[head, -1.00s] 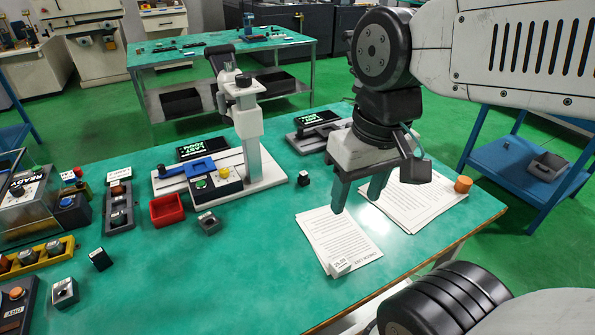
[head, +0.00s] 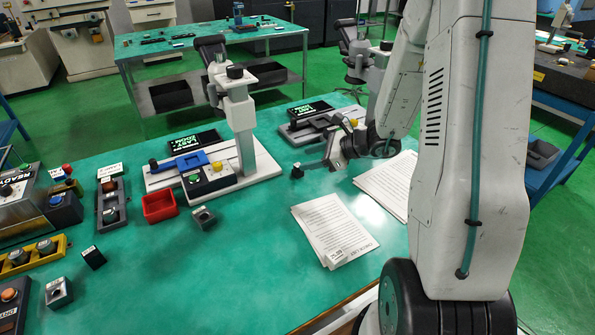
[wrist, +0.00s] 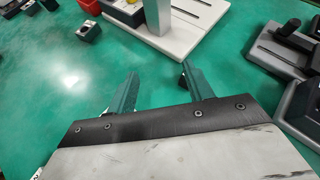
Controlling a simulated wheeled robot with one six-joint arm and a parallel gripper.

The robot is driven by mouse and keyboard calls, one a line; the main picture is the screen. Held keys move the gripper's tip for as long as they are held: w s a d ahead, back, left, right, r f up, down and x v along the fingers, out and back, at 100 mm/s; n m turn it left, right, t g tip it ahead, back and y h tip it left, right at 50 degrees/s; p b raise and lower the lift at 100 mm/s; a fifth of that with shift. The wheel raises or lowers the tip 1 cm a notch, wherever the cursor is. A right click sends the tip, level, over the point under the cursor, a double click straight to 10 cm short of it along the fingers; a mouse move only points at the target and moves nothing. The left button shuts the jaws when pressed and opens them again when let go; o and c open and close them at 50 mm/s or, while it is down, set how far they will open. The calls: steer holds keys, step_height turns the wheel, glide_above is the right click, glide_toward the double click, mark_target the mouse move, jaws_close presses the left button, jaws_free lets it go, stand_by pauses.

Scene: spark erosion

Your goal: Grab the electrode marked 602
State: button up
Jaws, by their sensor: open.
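No marking 602 is readable in these views, so I cannot tell which block is that electrode. A small dark block (head: 297,171) stands on the green table just left of my gripper (head: 312,160). A dark patch beside the right fingertip is unclear.
A white-based stand (head: 265,165) with a column rises behind and left of my gripper. A second dark stand (head: 290,128) is behind it. A red tray (head: 158,207), yellow rack (head: 30,258) and papers (head: 322,222) lie around. The table's centre front is clear.

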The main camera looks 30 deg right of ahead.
mark_target(298, 170)
steer(key=d+f+m, duration=0.1)
steer(key=d+f+m+h, duration=0.1)
steer(key=f, duration=0.1)
steer(key=d+f+m+t, duration=0.1)
steer(key=d, duration=0.1)
steer(key=shift+w+f, duration=0.2)
steer(key=shift+w, duration=0.2)
steer(key=x, duration=0.2)
steer(key=shift+w+f, duration=0.15)
steer(key=shift+w, duration=0.15)
steer(key=shift+h, duration=0.3)
steer(key=x, duration=0.5)
steer(key=shift+w+d, duration=0.1)
steer(key=c, duration=1.1)
